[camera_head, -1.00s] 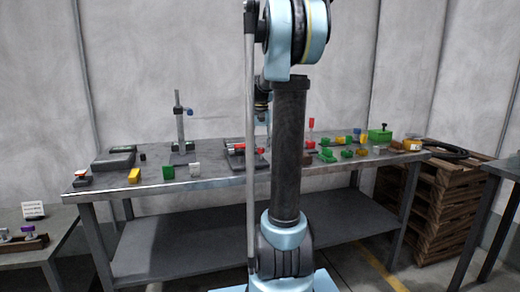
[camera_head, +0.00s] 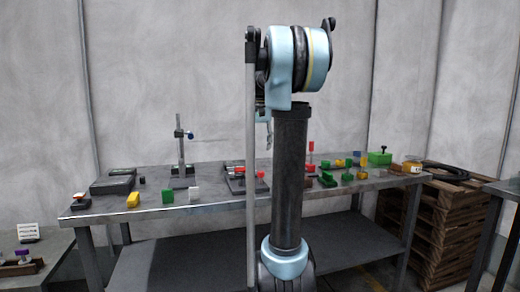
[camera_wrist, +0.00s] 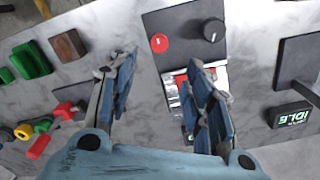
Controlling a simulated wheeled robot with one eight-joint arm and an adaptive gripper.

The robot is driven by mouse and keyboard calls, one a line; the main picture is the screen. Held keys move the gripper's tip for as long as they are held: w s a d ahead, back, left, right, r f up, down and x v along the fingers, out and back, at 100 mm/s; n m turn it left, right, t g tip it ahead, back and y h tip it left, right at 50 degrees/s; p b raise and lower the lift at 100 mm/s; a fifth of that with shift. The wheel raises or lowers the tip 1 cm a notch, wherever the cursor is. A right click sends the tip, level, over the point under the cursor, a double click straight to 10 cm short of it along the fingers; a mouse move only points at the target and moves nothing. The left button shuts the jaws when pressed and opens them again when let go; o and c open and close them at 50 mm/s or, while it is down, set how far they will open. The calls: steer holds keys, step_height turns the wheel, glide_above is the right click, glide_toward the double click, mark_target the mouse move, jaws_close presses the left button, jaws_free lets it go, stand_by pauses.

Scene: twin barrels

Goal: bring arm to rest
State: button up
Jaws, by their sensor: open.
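My gripper (camera_wrist: 160,95) shows in the wrist view with its two blue-padded fingers spread apart and nothing between them. It is above the table and a dark panel (camera_wrist: 160,22) with a red button and a black knob. In the head view my arm stands upright in front of the table, and its column hides part of the tabletop. The gripper is mostly hidden behind the arm there; only a small part shows at the left of the column.
Wooden pallets (camera_head: 445,222) are stacked at the right.

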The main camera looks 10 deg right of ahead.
steer(key=s+a+f+n+t, duration=0.1)
steer(key=s+a+f+n, duration=0.1)
steer(key=s+f, duration=1.2)
steer(key=s+a+f+n+t, duration=0.1)
steer(key=s+a+f+n, duration=0.2)
steer(key=s+f, duration=1.2)
steer(key=s+a, duration=0.1)
steer(key=s, duration=0.2)
steer(key=shift+s+a, duration=0.2)
steer(key=shift+a, duration=0.05)
steer(key=shift+f, duration=0.1)
steer(key=shift+w+f, duration=0.2)
steer(key=shift+w, duration=0.2)
